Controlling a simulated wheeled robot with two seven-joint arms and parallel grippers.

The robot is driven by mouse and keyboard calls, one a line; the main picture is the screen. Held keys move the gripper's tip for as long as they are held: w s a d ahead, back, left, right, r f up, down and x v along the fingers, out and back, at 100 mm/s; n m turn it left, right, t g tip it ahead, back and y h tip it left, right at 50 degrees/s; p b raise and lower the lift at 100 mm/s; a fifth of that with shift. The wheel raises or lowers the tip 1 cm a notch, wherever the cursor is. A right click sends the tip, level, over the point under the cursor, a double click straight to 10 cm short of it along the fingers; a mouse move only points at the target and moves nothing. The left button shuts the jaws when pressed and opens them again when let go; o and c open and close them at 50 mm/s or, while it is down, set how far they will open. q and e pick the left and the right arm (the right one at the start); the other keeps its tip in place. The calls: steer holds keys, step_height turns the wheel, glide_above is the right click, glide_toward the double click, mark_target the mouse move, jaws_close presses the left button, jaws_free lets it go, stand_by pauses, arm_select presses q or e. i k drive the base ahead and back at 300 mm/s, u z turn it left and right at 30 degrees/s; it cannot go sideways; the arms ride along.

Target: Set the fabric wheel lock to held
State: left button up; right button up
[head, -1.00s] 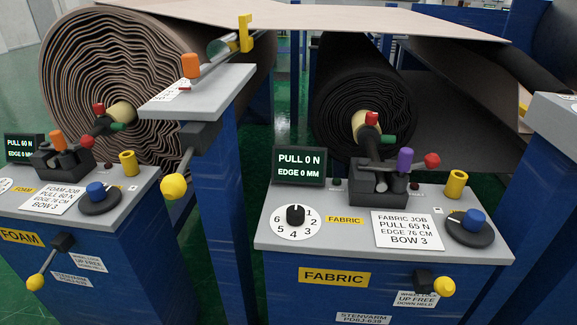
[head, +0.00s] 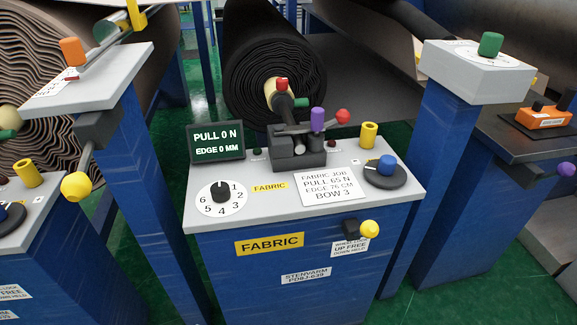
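The fabric wheel lock is a black block (head: 350,228) with a yellow ball knob (head: 369,229) on the front face of the blue fabric console, near its right end. The knob shows just right of the block at about the same height, and the rod between them is mostly hidden. The lock's white label (head: 350,247) reads "UP FREE, DOWN HELD", with its top line partly covered. Neither of my grippers is in view.
The fabric console top (head: 270,215) carries a dial (head: 221,198), a display (head: 216,143) reading pull 0 N, a job card, a blue knob (head: 387,166) and a yellow cup (head: 368,135). Posts with grey shelves stand on both sides. A black roll (head: 262,70) lies behind.

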mark_target(370, 229)
steer(key=u, duration=1.9)
steer(key=k, duration=1.2)
steer(key=z, duration=1.55)
steer(key=i, duration=0.5)
